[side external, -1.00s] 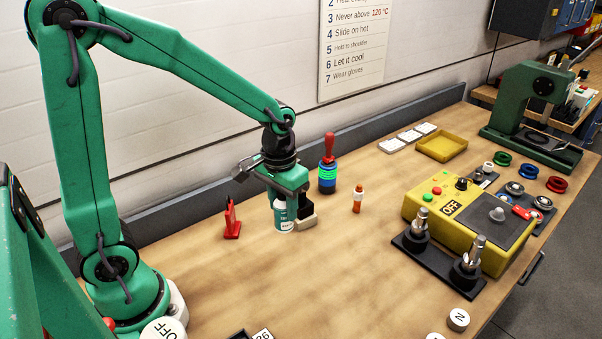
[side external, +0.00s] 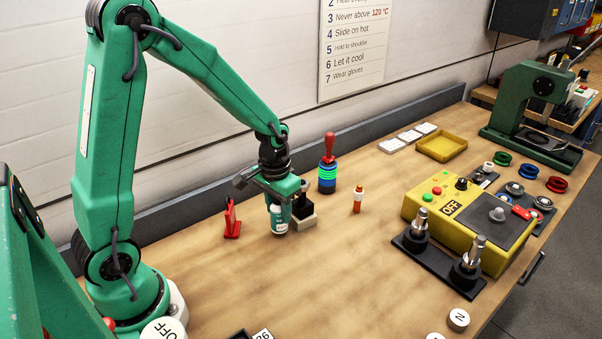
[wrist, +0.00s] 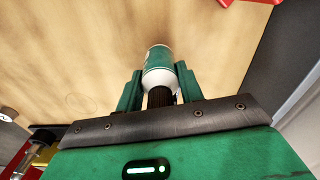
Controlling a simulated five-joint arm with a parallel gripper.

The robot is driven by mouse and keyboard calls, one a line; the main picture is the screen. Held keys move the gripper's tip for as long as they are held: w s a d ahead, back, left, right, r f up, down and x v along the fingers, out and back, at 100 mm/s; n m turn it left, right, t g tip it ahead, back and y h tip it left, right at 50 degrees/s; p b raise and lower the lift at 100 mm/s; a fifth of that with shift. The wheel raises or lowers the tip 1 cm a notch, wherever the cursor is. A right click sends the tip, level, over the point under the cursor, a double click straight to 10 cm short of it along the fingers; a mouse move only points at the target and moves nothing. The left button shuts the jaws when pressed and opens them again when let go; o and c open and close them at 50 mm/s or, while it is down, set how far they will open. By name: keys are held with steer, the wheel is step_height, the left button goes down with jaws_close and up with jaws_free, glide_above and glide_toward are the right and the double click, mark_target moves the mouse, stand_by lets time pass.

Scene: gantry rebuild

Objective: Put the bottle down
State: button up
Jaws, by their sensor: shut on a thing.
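The bottle (side external: 279,220) is small, teal and white, and stands about upright at or just above the wooden table; I cannot tell whether its base touches. In the wrist view the bottle (wrist: 158,60) points away from me, with its dark ribbed cap nearest my palm. My gripper (side external: 279,205) comes down over it from above. In the wrist view the two green fingers of my gripper (wrist: 159,82) are shut on the bottle, one on each side. The bottle's far side is hidden.
A pale block with a dark top (side external: 304,216) is close right of the bottle. A red stand (side external: 232,222) is to its left. The table in front is clear.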

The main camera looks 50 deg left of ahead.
steer(key=shift+f, duration=0.7)
steer(key=shift+f, duration=0.15)
steer(key=o, duration=1)
steer(key=r, duration=1.2)
steer(key=shift+s+r, duration=0.15)
steer(key=shift+s, duration=0.05)
